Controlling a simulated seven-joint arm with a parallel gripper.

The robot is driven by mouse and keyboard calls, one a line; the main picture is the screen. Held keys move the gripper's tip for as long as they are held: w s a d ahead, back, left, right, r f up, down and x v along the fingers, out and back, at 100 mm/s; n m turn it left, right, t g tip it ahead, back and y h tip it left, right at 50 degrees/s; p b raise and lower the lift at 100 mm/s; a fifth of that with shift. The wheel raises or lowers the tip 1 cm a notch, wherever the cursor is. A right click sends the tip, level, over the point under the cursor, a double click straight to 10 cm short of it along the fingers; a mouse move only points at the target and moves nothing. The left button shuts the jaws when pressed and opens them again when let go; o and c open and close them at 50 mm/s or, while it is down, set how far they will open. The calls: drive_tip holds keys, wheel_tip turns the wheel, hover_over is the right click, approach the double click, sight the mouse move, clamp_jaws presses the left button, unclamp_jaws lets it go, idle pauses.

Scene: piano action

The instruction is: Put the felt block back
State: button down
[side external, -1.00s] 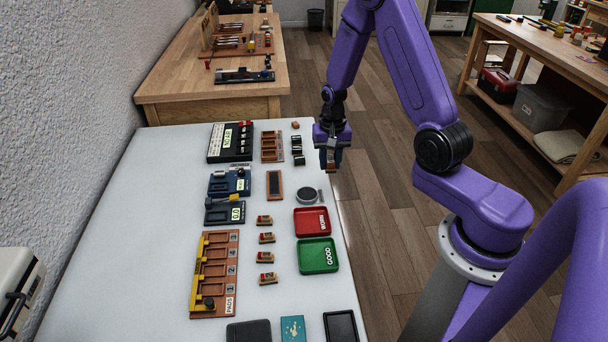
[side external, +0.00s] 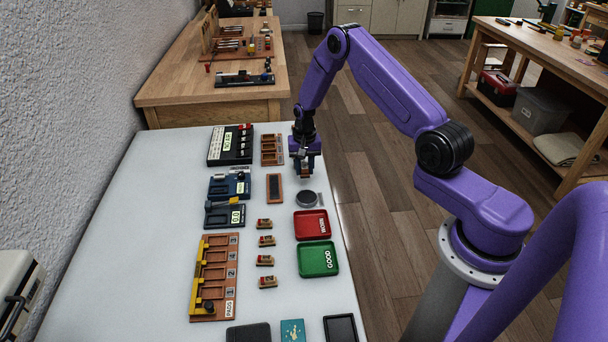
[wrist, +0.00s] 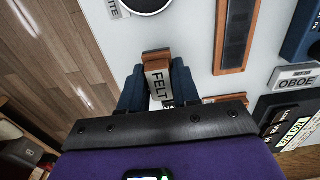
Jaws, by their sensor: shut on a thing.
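My gripper (side external: 304,166) is over the right side of the white table, in front of the wooden slotted rack (side external: 271,161). In the wrist view my gripper (wrist: 157,75) has its two blue fingers shut on the felt block (wrist: 158,84), a brown and pale piece with a "FELT" label. The block hangs between the fingers, and its lower end shows beneath the gripper in the side view. It appears to be above the table, though the exact height is hard to tell. The small blocks beside the rack are mostly hidden behind my gripper.
A wooden-framed dark strip (side external: 275,188) and a round grey-topped disc (side external: 307,199) lie nearby. The red tray (side external: 326,226), green tray (side external: 333,259), several small red-and-tan blocks and a numbered rack (side external: 229,293) are closer. Gauges stand at left; the table's left side is clear.

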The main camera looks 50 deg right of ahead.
sight(304, 174)
drive_tip(key=shift+w+f, duration=0.15)
drive_tip(key=shift+f, duration=1.5)
drive_tip(key=shift+f, duration=0.1)
drive_tip(key=c, duration=0.8)
unclamp_jaws()
wheel_tip(304, 174, up, 12)
drive_tip(key=shift+r, duration=0.15)
drive_tip(key=s+a+r+n, duration=0.5)
drive_tip(key=s+a+r, duration=0.1)
drive_tip(key=a, duration=0.3)
drive_tip(key=s+a+r+n, duration=0.5)
drive_tip(key=a+r, duration=0.2)
drive_tip(key=a, duration=0.3)
drive_tip(key=s+r+n, duration=0.2)
drive_tip(key=s+n, duration=0.3)
drive_tip(key=s, duration=0.8)
drive_tip(key=s+r+n, duration=0.2)
drive_tip(key=s+n, duration=0.4)
drive_tip(key=s, duration=0.7)
drive_tip(key=shift+s+a+r+n, duration=0.15)
drive_tip(key=shift+a+r+n, duration=0.15)
drive_tip(key=shift+r, duration=0.1)
